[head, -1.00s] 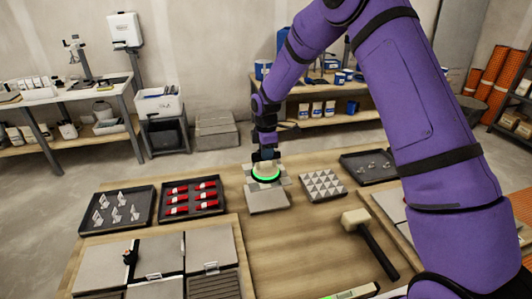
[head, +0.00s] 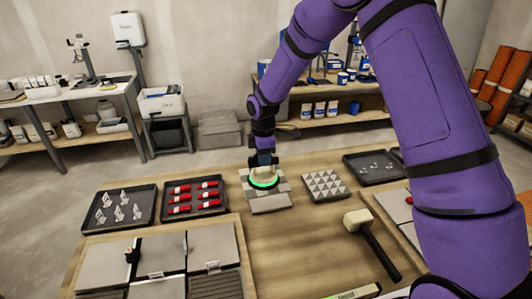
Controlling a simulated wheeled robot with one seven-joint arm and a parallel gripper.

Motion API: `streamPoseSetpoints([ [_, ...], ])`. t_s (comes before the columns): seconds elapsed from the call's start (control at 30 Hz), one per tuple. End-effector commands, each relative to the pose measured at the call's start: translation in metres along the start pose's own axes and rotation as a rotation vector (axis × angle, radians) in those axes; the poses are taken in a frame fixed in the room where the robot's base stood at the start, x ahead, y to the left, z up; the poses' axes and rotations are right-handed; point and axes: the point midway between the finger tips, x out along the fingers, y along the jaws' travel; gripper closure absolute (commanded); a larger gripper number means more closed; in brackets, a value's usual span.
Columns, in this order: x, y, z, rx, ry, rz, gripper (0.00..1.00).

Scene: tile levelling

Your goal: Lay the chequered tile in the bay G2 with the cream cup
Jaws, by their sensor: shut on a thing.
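My gripper (head: 263,160) is shut on the cream cup (head: 264,174), which has a glowing green ring around its lower edge. Large grey tiles (head: 212,247) fill bays at the front left. Small tags stand there, but their lettering is too small to read, so I cannot tell which bay is G2.
A dark tray with white clips (head: 118,208) and a tray with red pieces (head: 194,196) stand left. A mallet (head: 371,242) lies right of the middle. Another dark tray (head: 375,167) is at the back right. Bare wood (head: 290,245) shows in the front middle.

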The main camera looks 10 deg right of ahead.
Motion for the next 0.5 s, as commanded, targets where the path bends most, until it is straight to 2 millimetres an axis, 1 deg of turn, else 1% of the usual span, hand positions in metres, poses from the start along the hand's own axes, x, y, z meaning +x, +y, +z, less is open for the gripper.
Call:
streamPoseSetpoints([
  [0.5,-0.001,-0.043,-0.03,0.0,0.001,0.001,1.0],
])
